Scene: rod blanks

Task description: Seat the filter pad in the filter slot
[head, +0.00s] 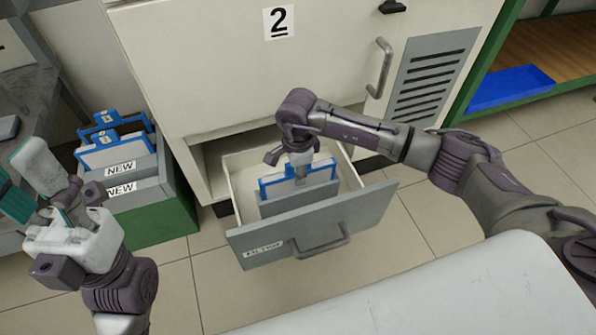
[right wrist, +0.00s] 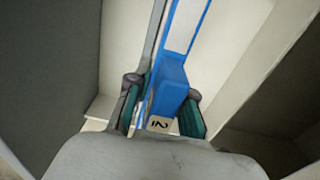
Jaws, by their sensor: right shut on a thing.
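The filter pad (head: 316,176), white with a blue frame, stands upright in the open drawer. My right gripper (head: 297,168) is above it, shut on its blue handle. In the right wrist view the teal finger pads of the gripper (right wrist: 162,112) sit on both sides of the handle (right wrist: 168,88), which carries a small 2 tag. The pad's lower part is hidden behind a grey plate (head: 290,200) in the drawer. This may be the filter slot; I cannot tell how deep the pad sits. My left gripper (head: 48,190) is open and empty at the far left.
The open drawer (head: 305,222), with a front label, is under a white cabinet (head: 230,75) marked 2. A green and grey bin (head: 155,200) labelled NEW holds blue-framed pads (head: 112,150) to the left. A blue tray (head: 510,86) lies on the right shelf.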

